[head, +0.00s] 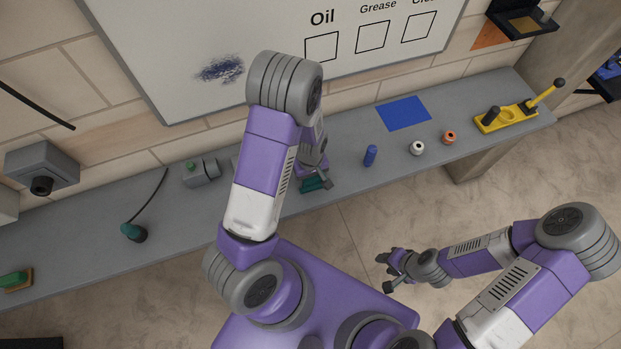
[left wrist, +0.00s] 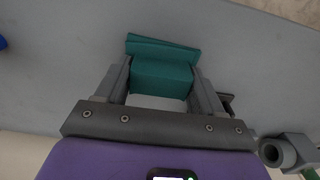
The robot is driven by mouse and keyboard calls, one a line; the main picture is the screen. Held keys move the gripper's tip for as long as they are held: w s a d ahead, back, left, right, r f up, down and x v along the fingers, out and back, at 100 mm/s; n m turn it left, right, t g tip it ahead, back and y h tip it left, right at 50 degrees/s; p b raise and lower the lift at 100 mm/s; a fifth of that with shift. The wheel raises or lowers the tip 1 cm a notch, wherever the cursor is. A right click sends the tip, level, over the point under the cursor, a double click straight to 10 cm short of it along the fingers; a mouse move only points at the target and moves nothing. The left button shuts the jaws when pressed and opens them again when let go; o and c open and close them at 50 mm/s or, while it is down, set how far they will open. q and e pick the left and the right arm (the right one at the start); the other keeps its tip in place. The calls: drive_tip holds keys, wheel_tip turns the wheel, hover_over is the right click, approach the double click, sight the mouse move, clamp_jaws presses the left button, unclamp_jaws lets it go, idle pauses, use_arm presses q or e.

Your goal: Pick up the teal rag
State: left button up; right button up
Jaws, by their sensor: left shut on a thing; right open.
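The teal rag (left wrist: 162,65) is a folded, flat-sided block of cloth between the two fingers of my left gripper (left wrist: 163,80) in the left wrist view. The fingers touch it on both sides, and my gripper is shut on it. In the head view the rag (head: 313,184) shows only in part beside my left gripper (head: 318,180), near the front edge of the grey bench; my left arm hides the rest. I cannot tell whether the rag touches the bench. My right gripper (head: 387,272) is open and empty, over the floor in front of the bench.
The grey bench (head: 80,250) runs along the wall. On it are a blue bottle (head: 370,155), a white roll (head: 417,148), an orange roll (head: 449,137), a blue sheet (head: 403,113), a yellow tool (head: 510,115) and a dark green corded object (head: 133,232). A whiteboard (head: 180,60) hangs behind.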

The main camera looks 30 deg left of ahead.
use_arm(q)
wheel_tip(320, 180, up, 10)
drive_tip(key=shift+r+p, duration=0.1)
drive_tip(key=shift+p, duration=0.55)
drive_tip(key=o, duration=0.5)
drive_tip(key=c, duration=0.4)
drive_tip(key=shift+w+d+f+b, duration=0.1)
drive_tip(key=shift+w+f+b, duration=0.05)
drive_tip(key=shift+f+b, duration=0.25)
drive_tip(key=w+d+f+m+b, duration=0.1)
drive_tip(key=w+m+b, duration=0.1)
drive_tip(key=m+b, duration=0.1)
drive_tip(key=w+d+f+m+b, duration=0.2)
drive_tip(key=m+b, duration=0.1)
drive_tip(key=b, duration=0.2)
drive_tip(key=w+d+f+m+b, duration=0.1)
drive_tip(key=w+f+m+b, duration=0.1)
drive_tip(key=m+b, duration=0.1)
drive_tip(key=shift+d+f+b, duration=0.15)
drive_tip(key=shift+d+b, duration=0.1)
drive_tip(key=shift+b, duration=0.15)
drive_tip(key=shift+w+d+m+b, duration=0.2)
drive_tip(key=shift+d+m+b, duration=0.05)
drive_tip(key=shift+m+b, duration=0.15)
